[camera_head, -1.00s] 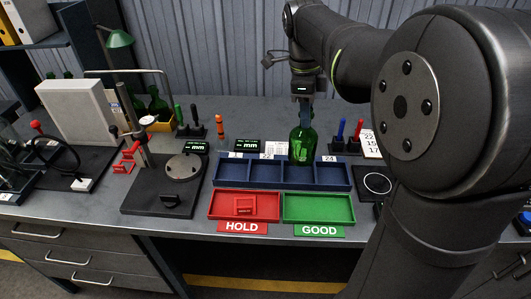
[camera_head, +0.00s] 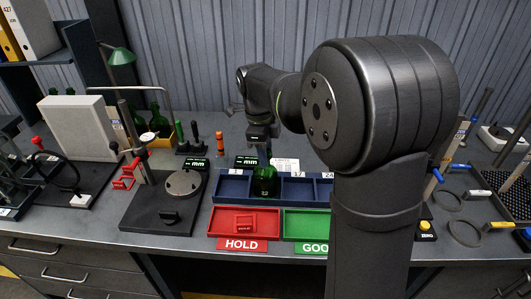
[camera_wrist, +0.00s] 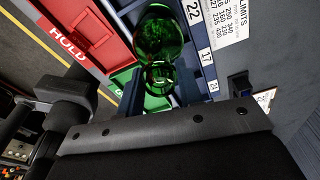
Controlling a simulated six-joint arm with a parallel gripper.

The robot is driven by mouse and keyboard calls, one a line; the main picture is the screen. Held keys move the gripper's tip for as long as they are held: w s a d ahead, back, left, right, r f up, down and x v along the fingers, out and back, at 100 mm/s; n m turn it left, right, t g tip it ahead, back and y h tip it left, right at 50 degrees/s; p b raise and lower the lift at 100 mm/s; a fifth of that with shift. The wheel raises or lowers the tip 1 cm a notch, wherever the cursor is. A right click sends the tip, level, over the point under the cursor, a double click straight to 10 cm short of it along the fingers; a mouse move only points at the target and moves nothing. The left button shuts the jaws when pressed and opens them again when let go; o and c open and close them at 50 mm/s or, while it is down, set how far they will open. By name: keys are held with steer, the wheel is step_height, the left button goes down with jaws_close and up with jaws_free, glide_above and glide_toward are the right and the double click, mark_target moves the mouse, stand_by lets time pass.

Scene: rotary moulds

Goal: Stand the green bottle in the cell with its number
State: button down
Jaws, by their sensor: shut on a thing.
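The green bottle (camera_head: 265,183) stands upright under my gripper (camera_head: 262,152), which is shut on its neck. In the head view it is at the second cell from the left of the blue four-cell tray (camera_head: 300,203). It hides the label there; 17 and 24 show to the right. Whether its base touches the cell floor cannot be told. In the wrist view the bottle (camera_wrist: 158,38) is seen from above beside the label 22 (camera_wrist: 193,12), with 17 and 24 further along the blue tray.
The red HOLD tray (camera_head: 223,222) and green GOOD tray (camera_head: 305,217) lie in front of the blue tray. A gauge stand (camera_head: 160,205) is to the left. A small display (camera_head: 247,162) and white sheet (camera_head: 287,164) lie behind. My arm hides part of the right side.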

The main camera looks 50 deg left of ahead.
steer(key=shift+f, duration=0.15)
steer(key=c, duration=1)
jaws_free()
step_height(320, 180, up, 12)
steer(key=a, duration=0.1)
steer(key=shift+s, duration=0.4)
steer(key=f, duration=0.7)
steer(key=d+f, duration=0.1)
steer(key=f, duration=0.3)
steer(key=shift+w+f, duration=0.25)
steer(key=shift+w, duration=0.15)
steer(key=shift+r, duration=1.8)
